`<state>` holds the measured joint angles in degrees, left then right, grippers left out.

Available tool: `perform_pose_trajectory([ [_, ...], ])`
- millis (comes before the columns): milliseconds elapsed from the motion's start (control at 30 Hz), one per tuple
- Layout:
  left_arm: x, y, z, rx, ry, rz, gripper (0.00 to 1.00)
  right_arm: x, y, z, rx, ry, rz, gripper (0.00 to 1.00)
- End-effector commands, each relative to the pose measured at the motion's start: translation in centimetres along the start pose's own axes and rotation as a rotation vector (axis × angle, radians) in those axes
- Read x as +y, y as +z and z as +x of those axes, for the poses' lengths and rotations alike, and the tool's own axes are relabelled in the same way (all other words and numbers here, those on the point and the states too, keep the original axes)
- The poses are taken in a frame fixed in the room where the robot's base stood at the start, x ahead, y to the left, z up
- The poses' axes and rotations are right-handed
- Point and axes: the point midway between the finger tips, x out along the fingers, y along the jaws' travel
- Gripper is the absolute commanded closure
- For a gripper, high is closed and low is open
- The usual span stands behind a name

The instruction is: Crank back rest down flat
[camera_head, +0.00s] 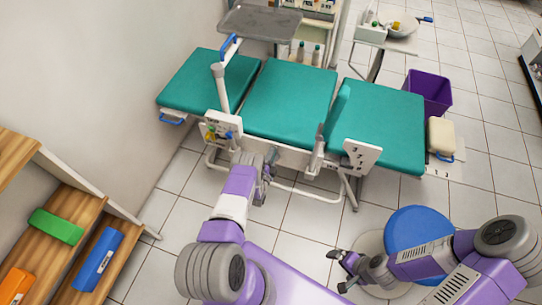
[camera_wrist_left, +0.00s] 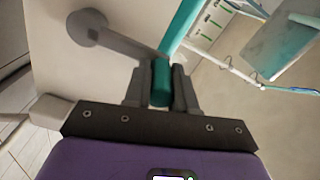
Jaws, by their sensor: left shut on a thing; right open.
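All look near level from above; a slight tilt is hard to judge. My left gripper (camera_head: 262,178) is at the chair's near side, below the left and middle sections. In the left wrist view it is shut on the teal crank handle (camera_wrist_left: 161,82), which sits between its fingers. A grey crank arm (camera_wrist_left: 130,45) runs from the handle to a round hub on a pale panel. My right gripper (camera_head: 340,270) is open and empty, low over the floor.
A blue stool (camera_head: 415,225) is beside my right arm. A purple bin (camera_head: 432,90) stands behind the right section. A wooden shelf (camera_head: 60,235) is at lower left.

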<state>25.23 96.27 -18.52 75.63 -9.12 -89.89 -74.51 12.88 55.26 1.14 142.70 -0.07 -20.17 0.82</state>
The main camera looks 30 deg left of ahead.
Motion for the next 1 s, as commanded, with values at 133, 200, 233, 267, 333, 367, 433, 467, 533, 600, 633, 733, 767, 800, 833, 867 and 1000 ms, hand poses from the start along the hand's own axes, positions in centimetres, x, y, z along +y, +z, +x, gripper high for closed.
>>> perform_pose_trajectory([
  [133,0.2,-0.3,-0.1,0.006,0.004,-0.005,1.0,0.0,0.0,0.0,0.0,0.0,0.0,0.0],
  [200,0.2,-0.3,-0.1,0.006,0.004,-0.004,0.66,0.0,0.0,0.0,0.0,0.0,0.0,0.0],
  [233,0.2,-0.2,-0.1,0.005,0.004,-0.004,0.61,0.0,0.0,0.0,0.0,0.0,0.0,0.0],
  [267,0.2,-0.2,-0.1,0.005,0.004,-0.004,0.56,0.0,0.0,0.0,0.0,0.0,0.0,0.0],
  [333,0.1,-0.2,0.0,0.004,0.003,-0.003,0.49,0.0,0.0,0.0,0.0,0.0,0.0,0.0],
  [367,0.1,-0.2,0.0,0.004,0.003,-0.003,0.49,0.0,0.0,0.0,0.0,0.0,0.0,0.0],
  [433,0.1,-0.1,0.0,0.003,0.003,-0.002,0.49,0.0,0.0,0.0,0.0,0.0,0.0,0.0],
  [467,0.1,-0.1,0.0,0.003,0.002,-0.002,0.49,0.0,0.0,0.0,0.0,0.0,0.0,0.0],
  [533,0.1,-0.1,0.0,0.002,0.002,-0.002,0.49,0.0,0.0,0.0,0.0,0.0,0.0,0.0],
  [600,0.1,-0.1,-0.1,0.002,0.002,-0.001,0.49,0.0,0.0,-0.1,0.0,0.0,0.0,0.0],
  [633,0.1,-0.1,-0.3,0.002,0.003,-0.001,0.49,-0.1,0.0,-0.1,0.0,0.0,0.0,0.0],
  [733,0.1,-0.1,-1.4,0.001,0.006,-0.002,0.49,-0.2,0.0,-0.6,0.0,0.0,0.0,0.0],
  [767,0.0,-0.1,-1.9,0.001,0.007,-0.002,0.49,-0.3,0.0,-0.8,0.0,0.0,0.0,0.0],
  [800,0.0,-0.1,-2.6,0.001,0.007,-0.002,0.49,-0.4,0.1,-1.1,0.0,0.0,0.0,0.0],
  [833,0.0,-0.1,-3.2,0.001,0.008,-0.002,0.49,-0.5,0.1,-1.2,0.0,0.0,0.0,0.0],
  [867,0.0,-0.1,-3.7,0.001,0.007,-0.002,0.49,-0.5,0.1,-1.4,0.0,0.0,0.0,0.0],
  [1000,0.0,-0.2,-5.9,0.002,0.006,-0.003,0.49,-0.8,0.1,-2.0,0.0,0.0,0.0,0.0],
])
